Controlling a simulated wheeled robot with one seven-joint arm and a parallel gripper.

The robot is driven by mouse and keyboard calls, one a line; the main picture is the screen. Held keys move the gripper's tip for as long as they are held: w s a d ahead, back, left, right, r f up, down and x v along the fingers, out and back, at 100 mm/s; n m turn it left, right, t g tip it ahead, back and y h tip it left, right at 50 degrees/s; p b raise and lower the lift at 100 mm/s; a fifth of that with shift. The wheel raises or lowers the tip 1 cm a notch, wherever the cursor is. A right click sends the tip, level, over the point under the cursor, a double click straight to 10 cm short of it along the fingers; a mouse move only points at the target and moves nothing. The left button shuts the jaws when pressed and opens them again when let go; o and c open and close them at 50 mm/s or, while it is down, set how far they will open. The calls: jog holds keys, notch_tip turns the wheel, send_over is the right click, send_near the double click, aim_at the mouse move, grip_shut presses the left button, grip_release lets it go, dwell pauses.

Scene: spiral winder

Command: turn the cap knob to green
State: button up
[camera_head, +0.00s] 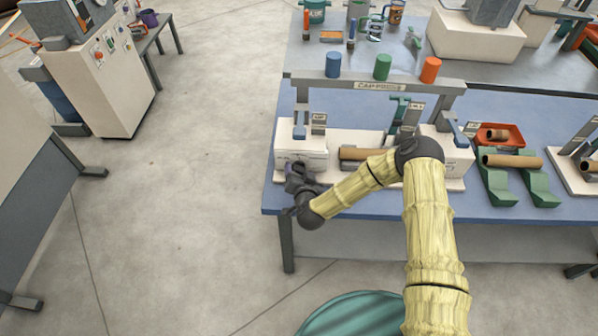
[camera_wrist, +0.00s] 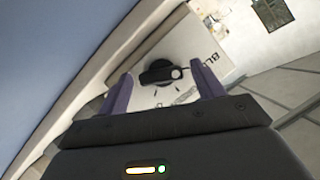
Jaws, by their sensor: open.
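A black knob (camera_wrist: 160,74) with a pale mark at its right end sits on a white panel (camera_wrist: 196,45) in the wrist view. Tick marks surround it, and partly cut-off black letters starting with "B" stand to its right. My gripper (camera_wrist: 160,70) is open, with one purple finger on each side of the knob; contact cannot be told. In the head view my gripper (camera_head: 300,178) is at the front of the left white block (camera_head: 302,152) of the station signed "CAP PRESS" (camera_head: 378,86). The knob is hidden there.
Blue (camera_head: 333,65), green (camera_head: 382,67) and orange (camera_head: 430,69) cylinders stand on the station's top bar. A brown tube (camera_head: 352,154) lies between the white blocks. Green cradles and an orange tray (camera_head: 505,142) are to the right. Open floor lies left of the blue table (camera_head: 345,205).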

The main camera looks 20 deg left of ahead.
jog(key=shift+s, duration=0.1)
jog(key=shift+c, duration=0.2)
jog(key=c, duration=0.9)
jog(key=shift+c, duration=0.2)
